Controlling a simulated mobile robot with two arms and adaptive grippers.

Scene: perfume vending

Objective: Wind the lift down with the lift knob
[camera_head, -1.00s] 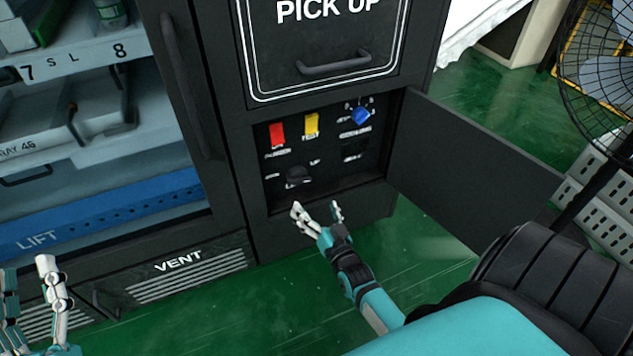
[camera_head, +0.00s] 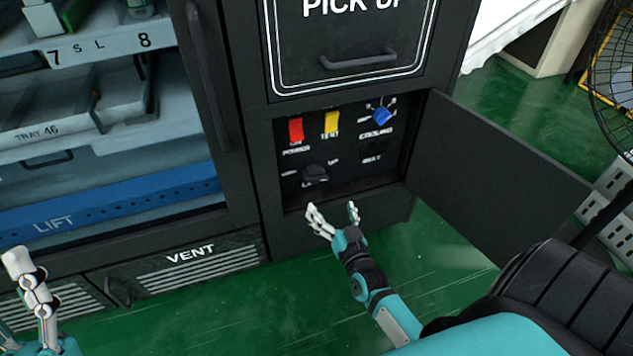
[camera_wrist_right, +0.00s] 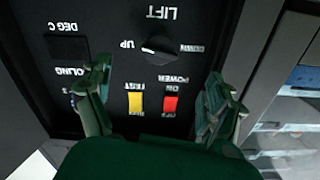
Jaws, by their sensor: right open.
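The lift knob (camera_head: 315,174) is a dark round knob low on the recessed control panel. In the right wrist view the lift knob (camera_wrist_right: 163,50) appears upside down, between the UP and DOWN labels, with its white mark on the UP side. My right gripper (camera_head: 333,210) is open and empty, in front of and below the knob, apart from it. In the right wrist view its fingers (camera_wrist_right: 160,92) stand wide apart with the knob beyond them. The blue lift bar (camera_head: 120,198) lies low in the left cabinet. My left gripper (camera_head: 22,268) shows only partly at the left edge.
A red power switch (camera_head: 296,131), a yellow test switch (camera_head: 332,123) and a blue cooling knob (camera_head: 382,116) sit above the lift knob. The open panel door (camera_head: 490,180) stands to the right. The pick-up drawer handle (camera_head: 358,61) is above. Green floor (camera_head: 440,255) is clear below.

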